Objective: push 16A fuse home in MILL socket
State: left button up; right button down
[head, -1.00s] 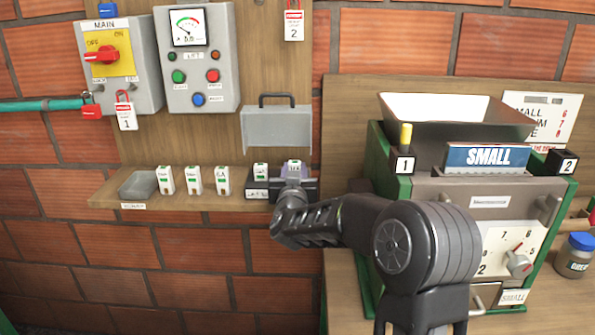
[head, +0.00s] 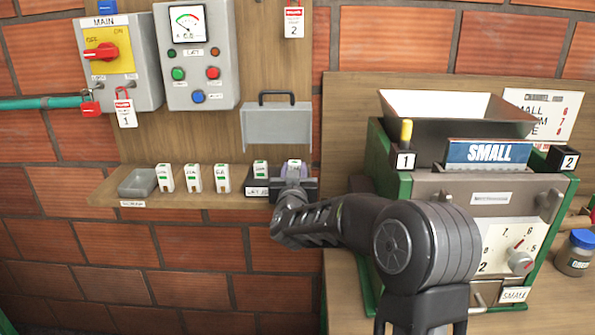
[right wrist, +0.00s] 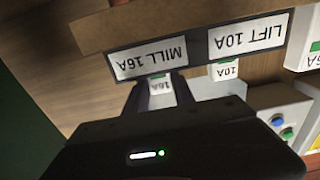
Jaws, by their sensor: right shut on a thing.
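The white 16A fuse (right wrist: 161,87) is between the fingertips of my right gripper (head: 293,182), which is shut on it. In the right wrist view, which is upside down, the fuse lines up with the MILL 16A label (right wrist: 148,58). The gripper is at the right end of the shelf and hides most of the MILL socket in the head view. I cannot tell how deep the fuse sits. The LIFT socket (head: 257,188) with its 10A fuse (right wrist: 224,71) is just left of it. My left gripper is not in view.
Several spare fuses (head: 194,178) and a grey tray (head: 138,183) stand on the wooden shelf (head: 225,200) to the left. A grey cover with a handle (head: 276,128) is above the sockets. The mill (head: 484,195) stands close on the right.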

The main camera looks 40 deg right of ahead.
jog(key=c, duration=1)
grip_release()
jog(key=shift+o, duration=0.2)
jog(key=shift+s, duration=0.1)
jog(key=v, duration=0.7)
jog(key=shift+s+a+b, duration=0.2)
jog(key=shift+s+b, duration=0.1)
jog(key=shift+b, duration=0.15)
